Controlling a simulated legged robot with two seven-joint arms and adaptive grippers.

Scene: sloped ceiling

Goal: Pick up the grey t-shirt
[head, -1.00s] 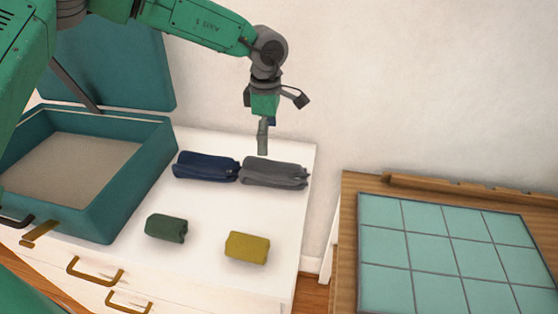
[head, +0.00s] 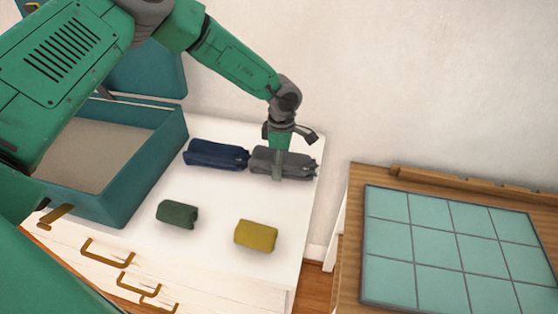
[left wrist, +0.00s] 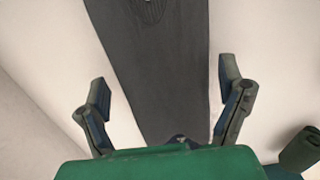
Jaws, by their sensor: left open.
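The grey t-shirt (head: 298,165) is a rolled bundle lying on the white dresser top, near its back right corner. My left gripper (head: 278,172) is over it in the head view, hiding part of its middle. In the left wrist view the grey t-shirt (left wrist: 160,70) runs between the two open fingers of my left gripper (left wrist: 162,105), with a gap on each side. Whether the fingertips reach down beside the cloth is hard to tell. My right gripper is not in view.
A navy roll (head: 217,155) lies close to the left of the grey one. A green roll (head: 178,214) and a yellow roll (head: 256,235) lie nearer the front. An open teal suitcase (head: 150,165) stands at left. A wooden table with teal tiles (head: 445,245) is at right.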

